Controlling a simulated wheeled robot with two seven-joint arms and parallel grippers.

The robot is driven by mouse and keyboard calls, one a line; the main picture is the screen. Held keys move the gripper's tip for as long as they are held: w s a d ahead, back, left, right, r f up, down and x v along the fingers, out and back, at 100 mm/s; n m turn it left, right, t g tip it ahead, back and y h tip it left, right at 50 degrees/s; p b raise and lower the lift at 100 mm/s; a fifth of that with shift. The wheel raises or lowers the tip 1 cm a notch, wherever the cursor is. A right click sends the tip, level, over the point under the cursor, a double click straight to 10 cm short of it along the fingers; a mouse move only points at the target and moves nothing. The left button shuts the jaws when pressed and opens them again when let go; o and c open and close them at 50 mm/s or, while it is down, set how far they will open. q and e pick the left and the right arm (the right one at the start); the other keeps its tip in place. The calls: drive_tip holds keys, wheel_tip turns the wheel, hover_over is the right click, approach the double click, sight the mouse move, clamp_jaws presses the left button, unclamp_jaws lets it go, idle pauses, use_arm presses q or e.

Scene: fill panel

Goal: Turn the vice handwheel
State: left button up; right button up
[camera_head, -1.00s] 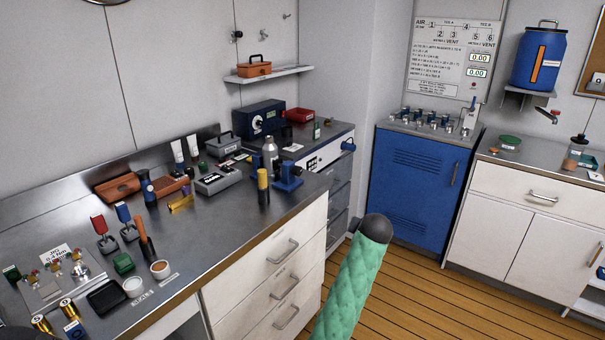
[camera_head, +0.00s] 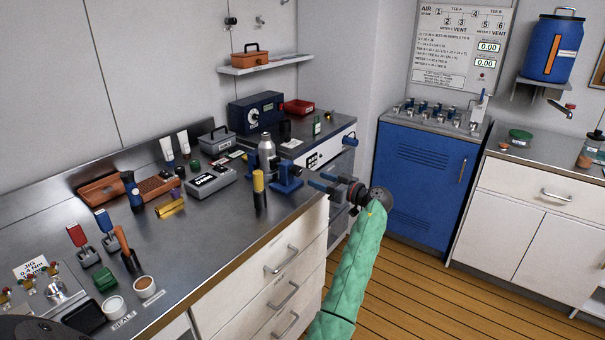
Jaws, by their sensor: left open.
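The small blue vice (camera_head: 286,180) stands on the steel bench top near its right front edge, beside a black and yellow cylinder. Its handwheel is too small and dark to make out clearly. My left gripper (camera_head: 322,181), at the end of the green-sleeved arm, is just right of the vice. Its blue-tipped fingers point left toward it. The fingers are apart with nothing seen between them, and a small gap shows between them and the vice. My right gripper is not in view.
A silver bottle (camera_head: 266,149) and a black and yellow cylinder (camera_head: 259,188) stand close to the vice. A grey box (camera_head: 209,180) lies further left. White drawers (camera_head: 272,270) are below the bench edge. A blue cabinet (camera_head: 421,178) stands behind my arm, above open wooden floor.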

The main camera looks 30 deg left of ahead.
sight(299, 173)
use_arm(q)
drive_tip(key=shift+n, duration=0.4)
drive_tip(key=a+p, duration=0.2)
drive_tip(key=a, duration=0.3)
drive_tip(key=shift+w+a, duration=0.15)
drive_tip(key=shift+w, duration=0.05)
drive_tip(key=shift+w+a+f+p, duration=0.1)
drive_tip(key=shift+a+p, duration=0.3)
drive_tip(key=shift+a, duration=0.85)
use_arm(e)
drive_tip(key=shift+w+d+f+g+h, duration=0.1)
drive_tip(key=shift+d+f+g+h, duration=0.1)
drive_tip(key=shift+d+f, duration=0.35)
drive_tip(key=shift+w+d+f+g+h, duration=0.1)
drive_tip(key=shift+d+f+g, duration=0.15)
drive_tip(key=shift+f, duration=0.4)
use_arm(q)
drive_tip(key=c, duration=1)
drive_tip(key=shift+o, duration=0.2)
drive_tip(key=shift+f, duration=0.1)
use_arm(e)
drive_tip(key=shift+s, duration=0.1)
